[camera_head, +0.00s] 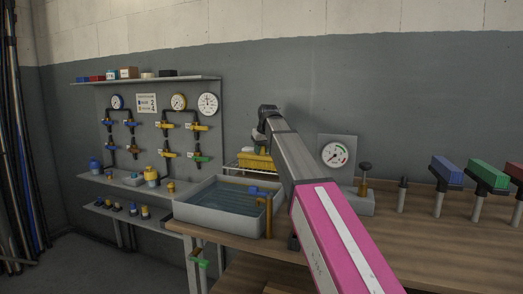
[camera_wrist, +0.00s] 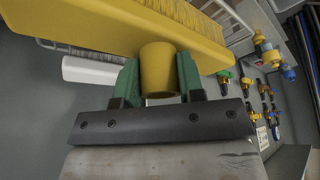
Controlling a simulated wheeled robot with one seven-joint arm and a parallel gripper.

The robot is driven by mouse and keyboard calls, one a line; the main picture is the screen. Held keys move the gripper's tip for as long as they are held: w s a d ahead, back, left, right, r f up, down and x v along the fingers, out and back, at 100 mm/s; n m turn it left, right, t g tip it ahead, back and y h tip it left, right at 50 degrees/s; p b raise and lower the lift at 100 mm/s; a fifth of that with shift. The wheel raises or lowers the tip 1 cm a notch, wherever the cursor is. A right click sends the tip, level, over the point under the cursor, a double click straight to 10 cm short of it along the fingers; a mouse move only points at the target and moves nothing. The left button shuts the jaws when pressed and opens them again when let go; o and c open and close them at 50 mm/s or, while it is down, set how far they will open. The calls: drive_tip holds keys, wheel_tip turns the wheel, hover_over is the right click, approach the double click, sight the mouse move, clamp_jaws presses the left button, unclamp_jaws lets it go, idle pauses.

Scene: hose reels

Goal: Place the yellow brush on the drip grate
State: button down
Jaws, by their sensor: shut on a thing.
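My gripper (camera_wrist: 159,82) has green fingers shut on the yellow, stub-like handle of the yellow brush (camera_wrist: 110,25). The brush's long yellow body and pale bristles fill the top of the wrist view. In the head view the brush (camera_head: 254,160) shows just left of my arm, which hides part of it. The drip grate, a white wire rack (camera_head: 233,169), is behind the sink, at or just under the brush. Its white wires (camera_wrist: 52,44) also show past the brush in the wrist view. I cannot tell whether brush and grate touch.
A grey sink (camera_head: 196,213) with water and a brass tap (camera_head: 265,216) stands in front of the grate. A pressure gauge (camera_head: 335,154) is right of my arm. Blue, green and red-topped brushes (camera_head: 446,171) stand at right. A valve panel (camera_head: 160,125) is at left.

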drive_tip(key=shift+f, duration=0.15)
drive_tip(key=c, duration=0.7)
unclamp_jaws()
drive_tip(key=shift+c, duration=0.2)
drive_tip(key=v, duration=1.2)
